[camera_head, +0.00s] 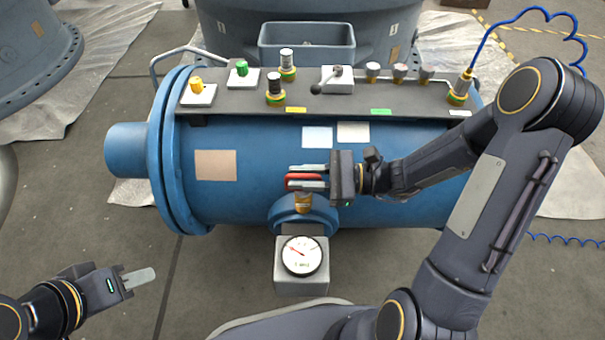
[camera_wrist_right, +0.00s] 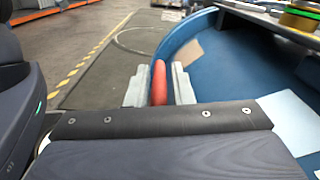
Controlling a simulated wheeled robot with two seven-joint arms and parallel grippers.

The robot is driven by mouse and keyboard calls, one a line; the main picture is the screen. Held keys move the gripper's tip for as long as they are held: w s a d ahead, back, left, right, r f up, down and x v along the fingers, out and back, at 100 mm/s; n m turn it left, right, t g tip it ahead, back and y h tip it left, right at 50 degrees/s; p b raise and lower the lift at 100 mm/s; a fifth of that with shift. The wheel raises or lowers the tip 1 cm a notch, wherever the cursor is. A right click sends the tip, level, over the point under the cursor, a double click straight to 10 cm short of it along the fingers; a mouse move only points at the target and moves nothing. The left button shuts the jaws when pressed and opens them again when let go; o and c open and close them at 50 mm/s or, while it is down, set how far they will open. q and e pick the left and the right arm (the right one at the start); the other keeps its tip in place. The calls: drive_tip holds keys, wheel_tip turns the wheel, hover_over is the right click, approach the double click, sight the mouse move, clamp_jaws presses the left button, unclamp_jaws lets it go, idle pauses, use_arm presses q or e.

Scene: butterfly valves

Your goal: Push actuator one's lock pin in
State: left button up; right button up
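The blue actuator cylinder (camera_head: 250,160) lies across the head view with a grey panel (camera_head: 225,98) along its top. I cannot tell which is the lock pin. My right gripper (camera_head: 308,178) is in front of the cylinder, above the gauge, its fingers closed around a red handle (camera_wrist_right: 159,82). The handle fills most of the gap between the fingers in the right wrist view. My left gripper (camera_head: 138,278) is low at left, away from the cylinder; its finger gap is hidden.
The panel also carries a yellow knob (camera_head: 197,86), a green knob (camera_head: 242,69), a black-ball lever (camera_head: 325,81) and several grey knobs. A gauge (camera_head: 302,255) stands in front. A coiled blue hose (camera_head: 510,25) rises at right.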

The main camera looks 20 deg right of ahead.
drive_tip(key=shift+o, duration=1.1)
drive_tip(key=shift+r, duration=0.1)
drive_tip(key=shift+d, duration=0.15)
drive_tip(key=p+v, duration=0.2)
drive_tip(key=v, duration=0.5)
drive_tip(key=shift+d, duration=0.2)
drive_tip(key=shift+s, duration=0.15)
